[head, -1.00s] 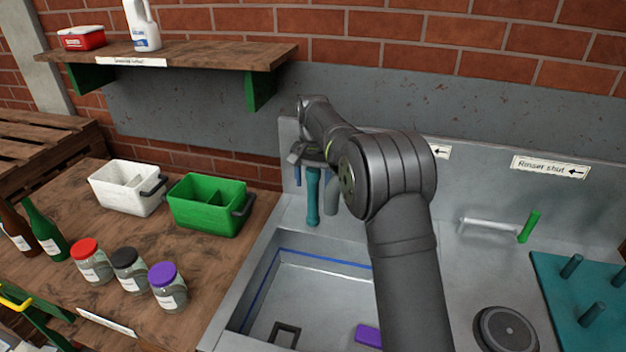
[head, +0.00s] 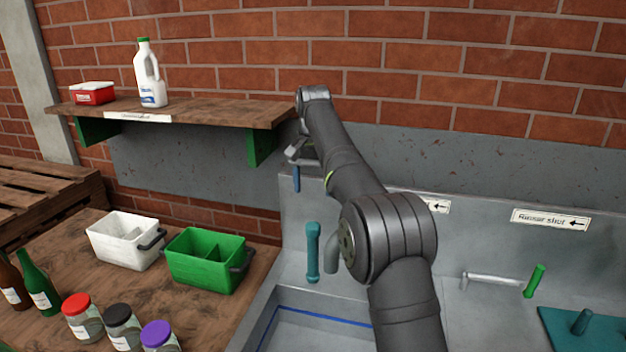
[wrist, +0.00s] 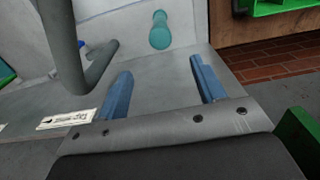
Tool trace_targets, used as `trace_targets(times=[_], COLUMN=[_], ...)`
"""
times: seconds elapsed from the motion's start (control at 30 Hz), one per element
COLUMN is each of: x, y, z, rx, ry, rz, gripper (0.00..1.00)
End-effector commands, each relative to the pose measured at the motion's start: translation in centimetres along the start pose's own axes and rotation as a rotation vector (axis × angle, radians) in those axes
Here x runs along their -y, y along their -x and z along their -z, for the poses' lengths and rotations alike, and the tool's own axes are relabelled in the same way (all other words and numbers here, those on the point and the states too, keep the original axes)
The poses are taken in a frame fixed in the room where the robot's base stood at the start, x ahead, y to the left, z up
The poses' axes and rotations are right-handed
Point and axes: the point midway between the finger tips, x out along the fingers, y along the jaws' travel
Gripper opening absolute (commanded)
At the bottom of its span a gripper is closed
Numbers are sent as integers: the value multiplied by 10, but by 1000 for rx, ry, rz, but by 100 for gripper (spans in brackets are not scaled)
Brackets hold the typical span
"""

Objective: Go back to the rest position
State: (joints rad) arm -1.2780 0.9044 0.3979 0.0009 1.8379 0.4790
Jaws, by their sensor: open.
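My gripper (head: 297,172) is raised in front of the grey wall panel, a little below the right end of the wooden shelf. Its two blue fingers stand apart with nothing between them in the wrist view (wrist: 162,88). In the head view, one blue finger shows clearly and the rest is partly hidden by my wrist. A teal handle-shaped thing (head: 313,252) stands upright at the back of the sink, below my gripper and apart from it. It also shows beyond the fingers in the wrist view (wrist: 160,31).
A grey spout (head: 332,254) stands beside the teal thing. The wooden shelf (head: 200,113) carries a white jug (head: 150,80) and a red tub (head: 93,94). White (head: 124,241) and green (head: 206,262) bins, jars and bottles stand on the left bench. A green-handled tap (head: 534,281) is right.

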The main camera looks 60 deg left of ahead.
Motion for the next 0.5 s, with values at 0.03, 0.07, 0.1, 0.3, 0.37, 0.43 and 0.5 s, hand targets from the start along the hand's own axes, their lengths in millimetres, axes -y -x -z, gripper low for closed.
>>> trace_targets(times=[0.03,0.07,0.1,0.3,0.37,0.43,0.5], x=[0,0,0,0,0,0,0], y=[4,6,9,14,14,14,14], z=[1,0,0,0,0,0,0], rx=[-1,-1,0,0,0,0,0], ry=[0,0,0,0,0,0,0], rz=[1,1,0,0,0,0,0], gripper=[63,63,63,63,63,63,63])
